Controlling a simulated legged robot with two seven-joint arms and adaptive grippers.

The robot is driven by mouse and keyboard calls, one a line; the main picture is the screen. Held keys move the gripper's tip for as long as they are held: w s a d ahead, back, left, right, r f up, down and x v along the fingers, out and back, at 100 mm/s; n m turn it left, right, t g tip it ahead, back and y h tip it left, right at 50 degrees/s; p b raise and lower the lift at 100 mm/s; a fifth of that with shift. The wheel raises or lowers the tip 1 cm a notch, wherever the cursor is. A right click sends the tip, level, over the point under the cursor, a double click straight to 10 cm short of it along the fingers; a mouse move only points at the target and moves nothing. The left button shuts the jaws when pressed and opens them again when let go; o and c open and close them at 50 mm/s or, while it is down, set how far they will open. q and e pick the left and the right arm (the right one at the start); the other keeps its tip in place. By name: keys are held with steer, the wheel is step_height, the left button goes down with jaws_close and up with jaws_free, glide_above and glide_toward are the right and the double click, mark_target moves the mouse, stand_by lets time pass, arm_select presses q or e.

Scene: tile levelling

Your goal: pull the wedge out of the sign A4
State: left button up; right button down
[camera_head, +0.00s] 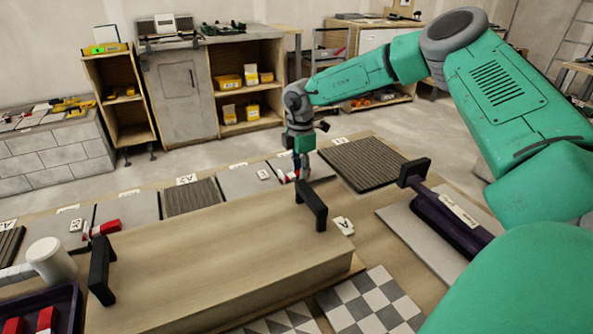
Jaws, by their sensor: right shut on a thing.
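My right gripper (302,168) points down behind the far edge of the long wooden box, among the row of tiles. It is shut on a small red wedge (296,175), which is mostly hidden by the fingers. A row of small white signs runs behind the tiles: one that looks like A5 (187,179) and others to its right (238,167), too small to read surely, so I cannot tell which is A4. Another red wedge (104,228) lies by a tile at the left. My left gripper is not in view.
The long wooden box (220,255) with black handles (312,205) fills the middle front. A white-headed mallet (52,260) and a dark tray with red pieces (75,300) are at lower left. Checkered tiles (372,303) lie in front.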

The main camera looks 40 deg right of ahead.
steer(key=shift+s+d+p, duration=0.2)
steer(key=shift+d+p, duration=0.1)
steer(key=shift+d, duration=0.3)
steer(key=shift+s+d+p, duration=0.2)
steer(key=shift+d+p, duration=0.05)
steer(key=shift+d, duration=0.35)
step_height(320, 180, up, 6)
steer(key=p, duration=0.6)
steer(key=shift+r, duration=0.1)
